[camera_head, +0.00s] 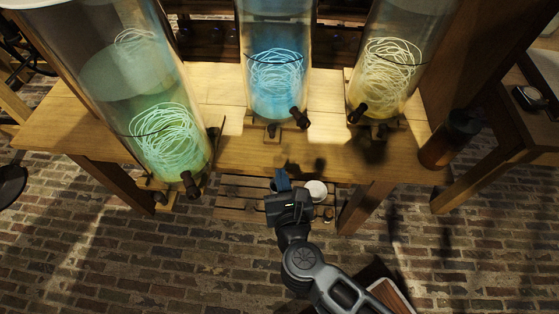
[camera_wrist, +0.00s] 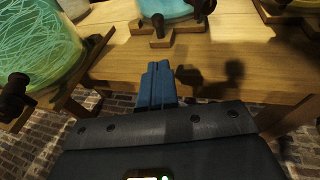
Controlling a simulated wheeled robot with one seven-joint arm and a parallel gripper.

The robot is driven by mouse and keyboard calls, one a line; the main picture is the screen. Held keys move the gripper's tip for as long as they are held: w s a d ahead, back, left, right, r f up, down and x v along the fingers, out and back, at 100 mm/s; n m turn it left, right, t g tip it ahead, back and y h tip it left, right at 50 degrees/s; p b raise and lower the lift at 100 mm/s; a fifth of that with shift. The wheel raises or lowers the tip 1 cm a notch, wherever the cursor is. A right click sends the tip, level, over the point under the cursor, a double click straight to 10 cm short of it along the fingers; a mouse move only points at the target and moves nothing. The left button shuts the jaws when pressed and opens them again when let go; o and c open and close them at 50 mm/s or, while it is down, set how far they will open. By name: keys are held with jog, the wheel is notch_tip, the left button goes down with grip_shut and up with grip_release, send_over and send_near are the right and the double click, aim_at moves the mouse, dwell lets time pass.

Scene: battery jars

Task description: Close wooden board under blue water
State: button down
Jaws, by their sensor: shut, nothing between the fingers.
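The blue-water jar (camera_head: 277,75) stands on the wooden table between two other jars; its lower edge shows in the wrist view (camera_wrist: 178,9). A small wooden board (camera_head: 262,122) sits under its front; it also shows in the wrist view (camera_wrist: 186,28), with a block sticking out at its front. Black taps stick out just above this board. My gripper (camera_head: 283,180) is shut and empty. In the wrist view its blue fingers (camera_wrist: 160,70) point at the table's front, below and apart from the board. I cannot tell how far the board is pulled out.
The green-water jar (camera_head: 165,140) stands at left and the yellow-water jar (camera_head: 385,75) at right, both with black taps. A dark bottle (camera_head: 452,138) stands at the table's right end. A white bowl (camera_head: 316,191) is below the table's front edge, on a slatted rack (camera_head: 240,203).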

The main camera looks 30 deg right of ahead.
jog(key=p, duration=0.1)
send_near(276, 139)
jog(key=w, duration=0.2)
jog(key=w+d, duration=0.1)
jog(key=w, duration=0.3)
jog(key=shift+w+d+r, duration=0.15)
jog(key=shift+r, duration=0.25)
jog(key=w+d, duration=0.2)
jog(key=shift+w, duration=0.4)
jog(key=shift+w+d+r, duration=0.2)
jog(key=shift+w+d, duration=0.05)
jog(key=shift+s, duration=0.1)
